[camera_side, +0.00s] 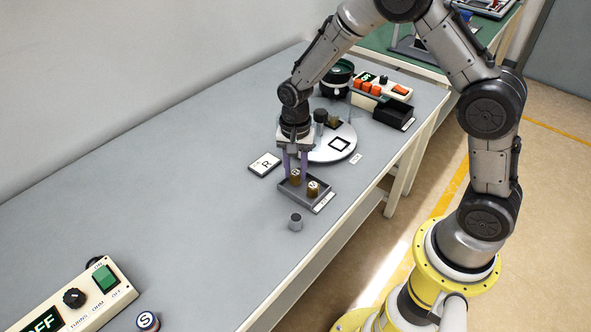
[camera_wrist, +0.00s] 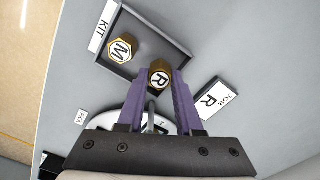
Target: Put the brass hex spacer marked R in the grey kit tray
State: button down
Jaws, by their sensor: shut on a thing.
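The brass hex spacer marked R (camera_wrist: 159,76) is between the purple fingers of my gripper (camera_wrist: 160,80), which is shut on it. In the side view this spacer (camera_side: 295,176) is at the fingertips of my gripper (camera_side: 295,172), over the left part of the grey kit tray (camera_side: 298,204). I cannot tell whether it touches the tray floor. A brass hex spacer marked M (camera_wrist: 121,50) stands in the tray, and it also shows in the side view (camera_side: 313,188). The tray (camera_wrist: 165,25) carries a KIT label.
A card marked JOB R (camera_side: 265,164) lies left of the tray. A round white plate (camera_side: 330,148) is behind it. A small grey cylinder (camera_side: 295,221) stands in front. A black bin (camera_side: 393,113) and control box (camera_side: 384,86) are farther back.

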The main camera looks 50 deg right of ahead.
aim_at(295, 172)
jog(key=shift+f, duration=0.2)
jog(key=shift+f, duration=0.2)
jog(key=c, duration=0.6)
grip_release()
jog(key=shift+r, duration=0.1)
jog(key=s+r+n+t, duration=0.1)
jog(key=s+r+n, duration=0.3)
jog(key=r, duration=1.4)
jog(key=s+r+n+t, duration=0.1)
jog(key=s+r+n, duration=0.1)
jog(key=s, duration=0.4)
jog(key=s+d+r+n+t, duration=0.1)
jog(key=s+n+t, duration=0.1)
jog(key=s, duration=0.5)
jog(key=s+r+n+t, duration=0.1)
jog(key=s+r+n, duration=0.1)
jog(key=s+n, duration=0.2)
jog(key=shift+s+d+r+t, duration=0.15)
jog(key=shift+s+r, duration=0.05)
jog(key=shift+s, duration=0.55)
jog(key=shift+s+d+r+t, duration=0.1)
jog(key=shift+s+r+t, duration=0.05)
jog(key=shift+s, duration=0.55)
